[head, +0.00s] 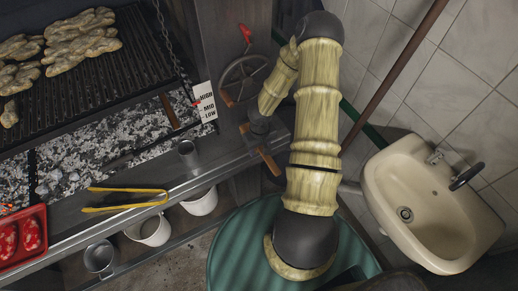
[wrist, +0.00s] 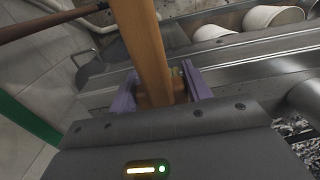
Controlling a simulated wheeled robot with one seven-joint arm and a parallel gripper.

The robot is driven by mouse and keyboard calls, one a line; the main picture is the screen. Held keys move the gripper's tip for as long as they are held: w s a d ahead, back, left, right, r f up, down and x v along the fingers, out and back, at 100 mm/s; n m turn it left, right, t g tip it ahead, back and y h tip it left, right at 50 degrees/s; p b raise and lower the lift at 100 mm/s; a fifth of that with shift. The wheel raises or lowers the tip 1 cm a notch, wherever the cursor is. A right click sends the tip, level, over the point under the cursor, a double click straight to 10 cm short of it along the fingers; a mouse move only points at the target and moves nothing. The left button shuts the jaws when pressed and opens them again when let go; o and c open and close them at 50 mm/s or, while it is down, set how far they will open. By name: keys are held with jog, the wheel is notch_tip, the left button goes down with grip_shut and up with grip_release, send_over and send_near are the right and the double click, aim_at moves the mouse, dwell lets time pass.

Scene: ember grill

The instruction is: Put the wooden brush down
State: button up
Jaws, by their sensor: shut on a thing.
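My gripper (head: 264,137) is beside the right end of the grill's front ledge, below the hand wheel. It is shut on the wooden brush (head: 268,160), whose orange-brown handle sticks out below the gripper. In the wrist view, the purple fingers of my gripper (wrist: 160,92) sit on both sides of the wooden brush (wrist: 146,45), and its handle runs up out of the picture. The brush's other end is mostly hidden by the gripper body. I cannot tell whether the brush touches the ledge.
The metal ledge (head: 228,158) holds yellow tongs (head: 125,199), a metal cup (head: 187,153) and a red tray (head: 42,213) of meat. White buckets (head: 152,230) stand below. Hot coals and the meat-laden grate (head: 120,60) are left; a sink (head: 430,210) is right.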

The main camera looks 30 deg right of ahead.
jog(key=shift+w+f, duration=0.3)
jog(key=shift+f, duration=0.2)
jog(key=o, duration=1.3)
jog(key=shift+f, duration=0.1)
jog(key=r+p, duration=0.3)
jog(key=r, duration=0.9)
jog(key=shift+s+r+p, duration=0.15)
jog(key=shift+s+p, duration=0.05)
jog(key=shift+p, duration=0.15)
